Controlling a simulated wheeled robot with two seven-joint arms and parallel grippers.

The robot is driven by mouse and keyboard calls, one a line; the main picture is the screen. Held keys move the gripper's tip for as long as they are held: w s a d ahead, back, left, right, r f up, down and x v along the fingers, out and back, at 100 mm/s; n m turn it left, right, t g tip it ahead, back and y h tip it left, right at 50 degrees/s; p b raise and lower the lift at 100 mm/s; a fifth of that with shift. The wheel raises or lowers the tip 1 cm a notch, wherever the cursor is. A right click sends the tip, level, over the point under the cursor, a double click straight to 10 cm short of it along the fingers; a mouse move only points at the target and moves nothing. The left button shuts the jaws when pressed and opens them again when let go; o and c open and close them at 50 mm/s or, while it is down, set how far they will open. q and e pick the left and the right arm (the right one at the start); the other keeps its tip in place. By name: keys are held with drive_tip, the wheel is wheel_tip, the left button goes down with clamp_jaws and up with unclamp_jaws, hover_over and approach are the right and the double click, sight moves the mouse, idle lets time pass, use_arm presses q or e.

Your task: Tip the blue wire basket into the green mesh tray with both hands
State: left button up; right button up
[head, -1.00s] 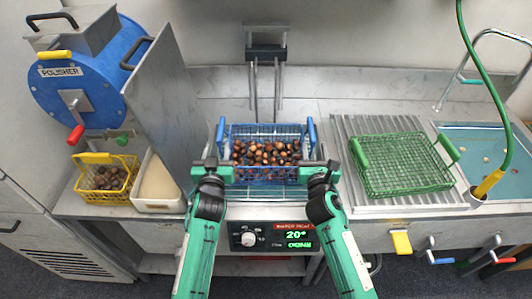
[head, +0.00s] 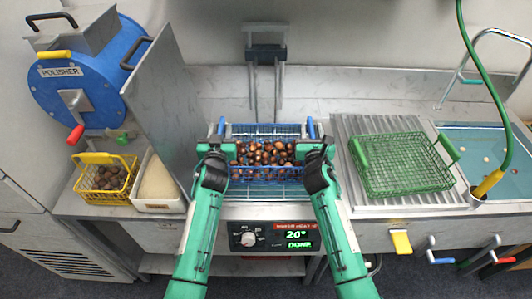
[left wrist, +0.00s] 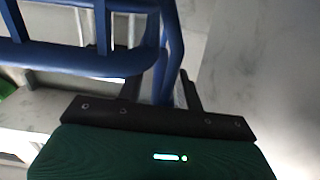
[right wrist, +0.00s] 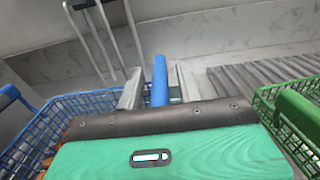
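The blue wire basket (head: 265,175), full of brown chestnuts (head: 264,153), sits level on the counter's middle bay. My left gripper (head: 221,135) has its fingers on either side of the basket's left handle. In the left wrist view, the blue handle (left wrist: 172,50) runs close between them. My right gripper (head: 315,135) is likewise around the right handle; this blue handle (right wrist: 160,80) shows between its fingers in the right wrist view. Whether either gripper is clamped or slightly apart is unclear. The green mesh tray (head: 400,165) lies empty to the right, on a ribbed metal surface.
A steel partition (head: 165,110) stands left of the basket, before the blue polisher (head: 85,85). A yellow basket (head: 105,175) and white bin (head: 158,185) are farther left. A control panel (head: 272,237) fronts the bay. A sink (head: 490,150) with a green hose lies right.

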use_arm(q)
clamp_jaws()
use_arm(e)
clamp_jaws()
drive_tip(key=shift+r, duration=0.1)
idle(0.8)
